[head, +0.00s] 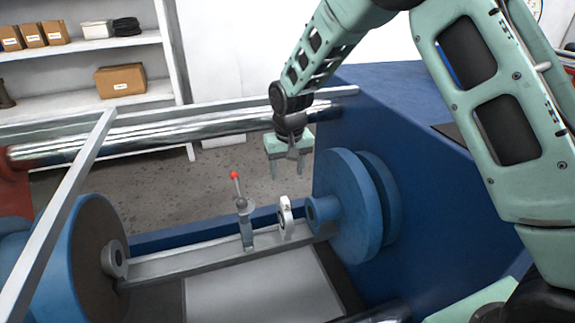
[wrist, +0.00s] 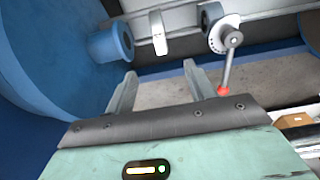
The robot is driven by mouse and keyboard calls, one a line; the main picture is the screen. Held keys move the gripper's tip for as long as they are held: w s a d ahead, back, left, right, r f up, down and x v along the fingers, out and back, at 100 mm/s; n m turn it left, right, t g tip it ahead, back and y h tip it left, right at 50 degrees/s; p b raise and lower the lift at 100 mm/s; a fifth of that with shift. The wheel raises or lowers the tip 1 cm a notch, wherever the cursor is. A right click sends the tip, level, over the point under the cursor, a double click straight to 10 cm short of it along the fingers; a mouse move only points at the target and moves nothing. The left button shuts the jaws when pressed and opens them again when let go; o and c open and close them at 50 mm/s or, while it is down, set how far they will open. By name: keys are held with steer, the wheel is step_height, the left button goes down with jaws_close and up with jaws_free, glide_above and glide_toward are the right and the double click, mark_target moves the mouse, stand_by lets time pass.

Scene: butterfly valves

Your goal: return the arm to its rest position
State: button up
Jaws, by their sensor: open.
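My gripper (head: 289,157) points down in the head view, above and a little behind the rail between the two blue flanges. Its two fingers stand apart with nothing between them, and they also show in the wrist view (wrist: 155,90). A butterfly valve (head: 245,222) with a grey lever and red knob (head: 235,175) stands on the rail, left of my gripper. The lever points up and slightly left in the head view. In the wrist view the valve (wrist: 222,38) is at upper right, apart from the fingers. My arm reaches in from the upper right.
A white ring piece (head: 285,217) stands on the rail beside the right blue flange (head: 345,207). The left blue flange (head: 88,262) faces it. A shiny pipe (head: 140,142) and white bar (head: 60,215) cross at left. Shelves with boxes (head: 120,81) stand behind. Floor shows behind the rail.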

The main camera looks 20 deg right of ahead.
step_height(320, 180, up, 2)
steer(key=shift+s, duration=0.1)
stand_by(0.4)
steer(key=s+a+r+n, duration=0.1)
steer(key=s+a+r, duration=0.15)
steer(key=s, duration=0.25)
steer(key=s+a+r+n+y, duration=0.1)
steer(key=s+a+r, duration=0.15)
steer(key=s, duration=0.35)
steer(key=s+a+r+n, duration=0.1)
steer(key=s+a, duration=0.2)
steer(key=s, duration=0.2)
steer(key=s+d+r+n+g, duration=0.1)
steer(key=s+n, duration=0.3)
steer(key=s, duration=1.6)
steer(key=shift+d+r+n, duration=0.25)
steer(key=shift+d+n, duration=0.15)
